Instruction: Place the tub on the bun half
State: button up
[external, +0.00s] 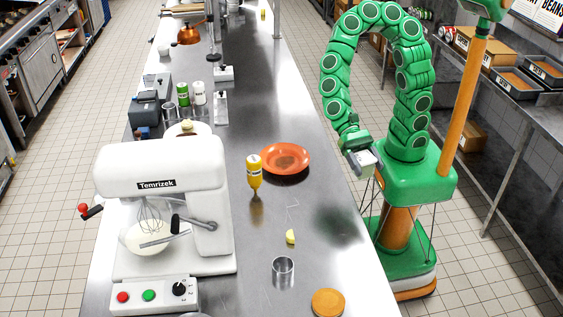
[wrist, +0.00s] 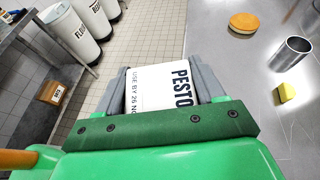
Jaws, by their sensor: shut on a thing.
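The tub is white with a PESTO label; it shows in the wrist view (wrist: 150,88) between the grey fingers of my gripper (wrist: 163,84). My gripper is shut on it. In the external view my gripper (external: 360,162) holds the tub (external: 367,164) at the counter's right edge, and the tub's far side is hidden. The bun half (external: 328,302) is a round golden-brown disc lying flat at the near right of the counter. It also shows at the top of the wrist view (wrist: 243,22), apart from the tub.
A metal cup (external: 283,270) and a small yellow piece (external: 290,237) stand near the bun half. A yellow bottle (external: 254,172) and an orange plate (external: 286,158) are farther back. A white mixer (external: 165,175) fills the left side. The counter (external: 325,215) is clear along its right.

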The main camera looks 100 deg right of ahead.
jog(key=shift+s+d+r, duration=0.1)
jog(key=shift+s, duration=0.05)
jog(key=w+a+r+m+t, duration=0.1)
jog(key=w+a+t, duration=0.1)
jog(key=w+a, duration=0.65)
jog(key=m+t, duration=0.1)
jog(key=m, duration=0.1)
send_over(331, 305)
jog(key=shift+y, duration=0.3)
jog(key=f, duration=0.7)
jog(key=shift+s+d+f, duration=0.1)
jog(key=shift+d, duration=0.15)
jog(key=shift+a+f, duration=0.2)
jog(key=shift+f, duration=0.15)
jog(key=shift+w+f, duration=0.2)
jog(key=shift+f, duration=1.4)
jog(key=shift+f, duration=0.15)
